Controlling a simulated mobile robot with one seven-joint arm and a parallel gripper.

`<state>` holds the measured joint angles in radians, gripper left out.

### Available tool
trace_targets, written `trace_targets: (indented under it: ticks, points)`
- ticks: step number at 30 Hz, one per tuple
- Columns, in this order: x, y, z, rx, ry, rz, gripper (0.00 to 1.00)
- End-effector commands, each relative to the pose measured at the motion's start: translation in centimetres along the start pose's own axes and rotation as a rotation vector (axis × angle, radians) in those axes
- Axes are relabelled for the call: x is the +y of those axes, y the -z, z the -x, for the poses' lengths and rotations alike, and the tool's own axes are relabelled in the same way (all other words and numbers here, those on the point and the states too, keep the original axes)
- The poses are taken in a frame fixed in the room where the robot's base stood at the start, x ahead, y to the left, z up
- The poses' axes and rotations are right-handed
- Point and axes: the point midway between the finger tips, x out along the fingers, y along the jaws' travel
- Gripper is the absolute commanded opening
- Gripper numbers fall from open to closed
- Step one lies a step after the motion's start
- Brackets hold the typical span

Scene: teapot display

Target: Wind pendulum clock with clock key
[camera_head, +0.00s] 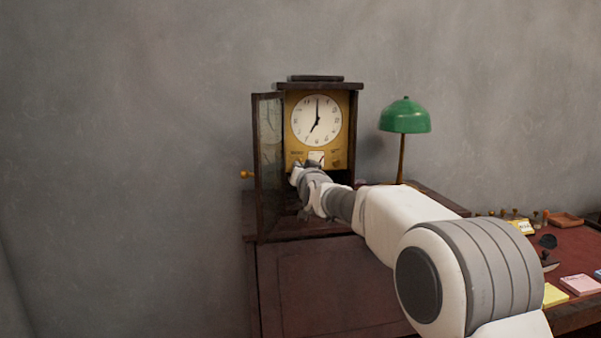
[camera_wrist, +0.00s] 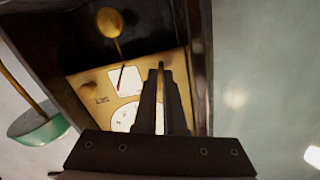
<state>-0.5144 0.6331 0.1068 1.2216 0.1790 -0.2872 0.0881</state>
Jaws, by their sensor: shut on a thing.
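The pendulum clock (camera_head: 311,84) stands on a dark cabinet with its glass door (camera_head: 268,165) swung open to the left. Its white dial (camera_head: 316,120) sits on a yellow panel; the wrist view shows the clock turned over, with the dial (camera_wrist: 124,118) low and the pendulum (camera_wrist: 110,22) high. My gripper (camera_head: 296,172) is at the open front, below and left of the dial. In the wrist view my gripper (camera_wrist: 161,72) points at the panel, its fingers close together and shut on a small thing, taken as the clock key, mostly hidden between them. Whether it touches the panel I cannot tell.
A white card (camera_wrist: 125,80) with a red mark is on the panel beside my fingers. A green lamp (camera_head: 404,117) stands right of the clock. A red-topped desk with notes (camera_head: 580,285) and small items is at the right. The open door stands close left of my gripper.

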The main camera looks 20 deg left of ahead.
Motion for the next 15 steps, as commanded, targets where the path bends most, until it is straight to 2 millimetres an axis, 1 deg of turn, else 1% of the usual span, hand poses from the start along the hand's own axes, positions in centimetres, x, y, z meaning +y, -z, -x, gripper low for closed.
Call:
trace_targets:
  ticks: [1, 6, 15]
  points:
    - [-0.02, 0.31, 0.00, 0.009, 0.002, -0.035, 0.00]
    - [-0.05, 0.35, 0.00, 0.009, 0.002, -0.130, 0.00]
    - [-0.11, 0.46, 0.00, 0.009, 0.003, -0.218, 0.00]
